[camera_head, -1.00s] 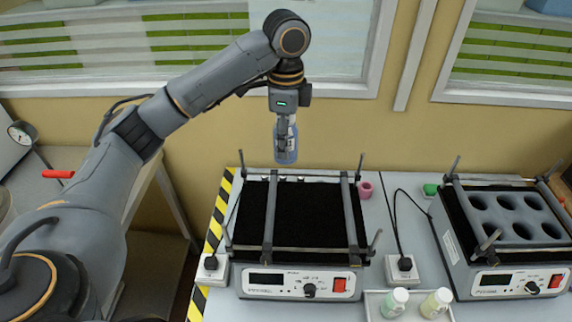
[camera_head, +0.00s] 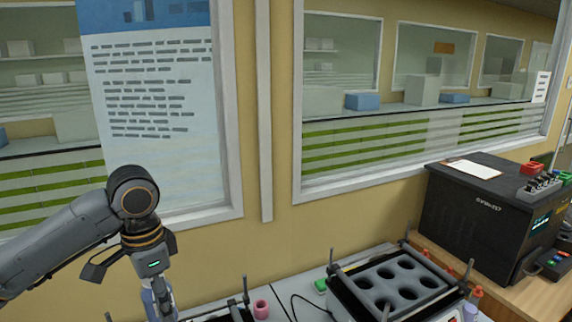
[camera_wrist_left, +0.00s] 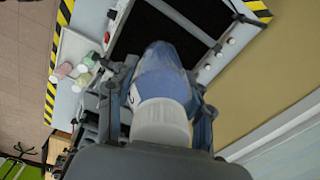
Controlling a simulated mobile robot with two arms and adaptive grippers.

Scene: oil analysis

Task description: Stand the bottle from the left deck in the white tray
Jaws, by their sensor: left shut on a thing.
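My left gripper (camera_head: 158,308) hangs at the lower left of the head view, shut on a blue, see-through bottle (camera_head: 150,304). In the left wrist view the bottle (camera_wrist_left: 165,75) sits between the fingers (camera_wrist_left: 162,105), its white cap (camera_wrist_left: 160,122) towards the camera and its body pointing away, over the black left deck (camera_wrist_left: 148,30). The white tray (camera_wrist_left: 75,46) shows at the upper left there, with small capped bottles (camera_wrist_left: 66,69) at it. The tray is not in the head view. My right gripper is not in view.
The holed shaker deck (camera_head: 395,285) stands right of the left deck, with upright posts at its corners. A pink ring-like piece (camera_head: 261,309) and a green piece (camera_head: 321,286) lie between them. A large black machine (camera_head: 480,215) stands at the right.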

